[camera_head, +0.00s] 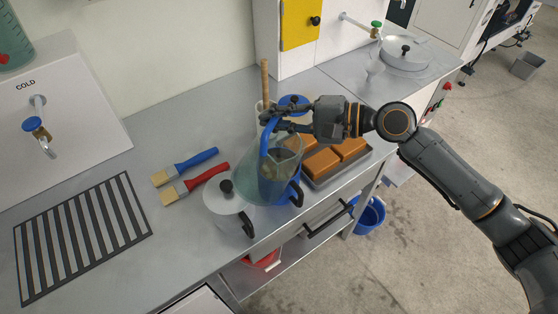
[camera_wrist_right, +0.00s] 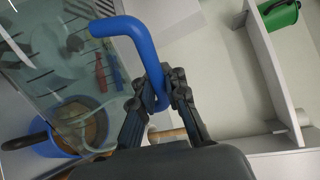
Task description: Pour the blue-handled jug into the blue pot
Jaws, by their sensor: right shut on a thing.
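My right gripper (camera_head: 272,120) is shut on the blue handle (camera_head: 265,142) of the clear jug (camera_head: 258,180). In the right wrist view, the fingers (camera_wrist_right: 162,90) close around this bent blue handle (camera_wrist_right: 128,28), and the jug's clear wall lies to the left. The blue pot (camera_head: 281,190) stands near the counter's front edge, with the jug over or in front of it. The pot (camera_wrist_right: 45,148) also shows in the wrist view, with a black handle and a tan inside. The jug's exact tilt and any flow from it cannot be told. My left gripper is not in view.
A lidded silver pot (camera_head: 225,206) stands left of the blue pot. Brushes with blue (camera_head: 196,160) and red (camera_head: 209,176) handles lie further left. A tray of orange-brown blocks (camera_head: 322,160) is close on the right. The counter left of the brushes holds a black grate (camera_head: 82,235).

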